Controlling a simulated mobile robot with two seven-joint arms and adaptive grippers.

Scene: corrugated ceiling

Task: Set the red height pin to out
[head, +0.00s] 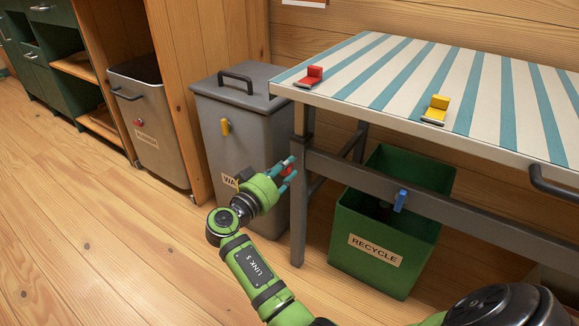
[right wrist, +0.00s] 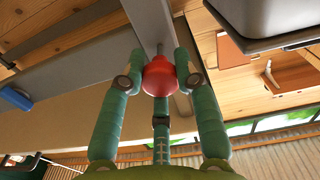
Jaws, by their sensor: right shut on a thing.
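The red height pin (right wrist: 160,76) is a round red knob between my fingers in the right wrist view, in front of a grey bar of the table frame. In the head view only a bit of red shows between the fingertips, near the table's front left leg (head: 299,210). My right gripper (head: 286,172), green with teal fingers, is shut on the knob. Its fingers sit on both sides of it, with another finger below. How far the pin sits in or out is hidden. My left gripper is not in view.
A green recycle bin (head: 370,265) stands below. A grey lidded bin (head: 235,125) is close behind my gripper. Floor at left is clear.

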